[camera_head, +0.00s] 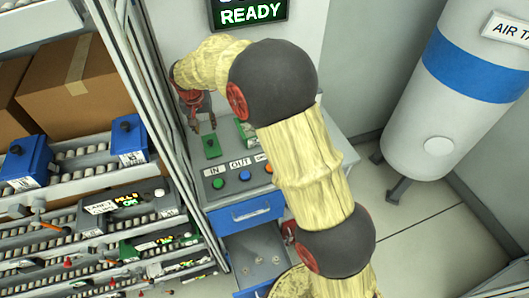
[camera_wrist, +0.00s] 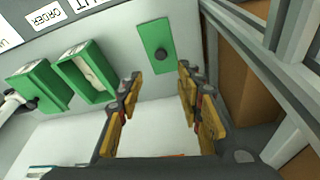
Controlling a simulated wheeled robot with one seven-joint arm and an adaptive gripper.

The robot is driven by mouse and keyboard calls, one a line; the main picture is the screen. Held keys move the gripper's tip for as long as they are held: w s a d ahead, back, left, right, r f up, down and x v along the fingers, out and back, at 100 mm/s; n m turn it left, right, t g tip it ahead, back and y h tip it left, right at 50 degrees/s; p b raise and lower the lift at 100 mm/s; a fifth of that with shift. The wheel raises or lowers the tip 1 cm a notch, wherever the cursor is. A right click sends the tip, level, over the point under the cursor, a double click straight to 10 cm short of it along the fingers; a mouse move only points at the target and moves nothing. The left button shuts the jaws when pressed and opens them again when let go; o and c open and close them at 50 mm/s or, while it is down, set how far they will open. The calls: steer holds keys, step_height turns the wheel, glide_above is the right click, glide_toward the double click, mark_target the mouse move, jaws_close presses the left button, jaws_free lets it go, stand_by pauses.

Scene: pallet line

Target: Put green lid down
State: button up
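A flat green lid (camera_wrist: 155,38) with a black knob lies on the grey desk top, just beyond my fingertips in the wrist view. It also shows in the head view (camera_head: 211,147), behind the IN label. My gripper (camera_wrist: 157,77) is open, with a clear gap between its yellow fingers and nothing held. In the head view my gripper (camera_head: 203,127) is just above and behind the lid. An open green box (camera_wrist: 88,72) stands to the left in the wrist view, with another green piece with a dark knob (camera_wrist: 38,88) beside it.
The desk (camera_head: 338,140) has IN and OUT labels and coloured buttons (camera_head: 231,178) in front of the lid. A blue drawer (camera_head: 247,212) is below. A shelf rack (camera_head: 88,160) with cartons and bins stands close on the left. An air tank (camera_head: 455,110) stands right.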

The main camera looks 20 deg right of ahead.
steer(key=s+d+r+n+t, duration=0.1)
steer(key=s+d+r, duration=0.4)
steer(key=s+r, duration=0.3)
steer(key=s+d+r, duration=0.5)
steer(key=s+r, duration=0.3)
steer(key=s, duration=0.1)
steer(key=s+d, duration=0.3)
steer(key=s, duration=0.8)
steer(key=s+d+n+t, duration=0.1)
steer(key=s+d, duration=0.1)
steer(key=s, duration=1)
steer(key=shift+s+d+r+n+t+y, duration=0.25)
steer(key=shift+d+r+n+t+y, duration=0.05)
steer(key=shift+d+r, duration=0.15)
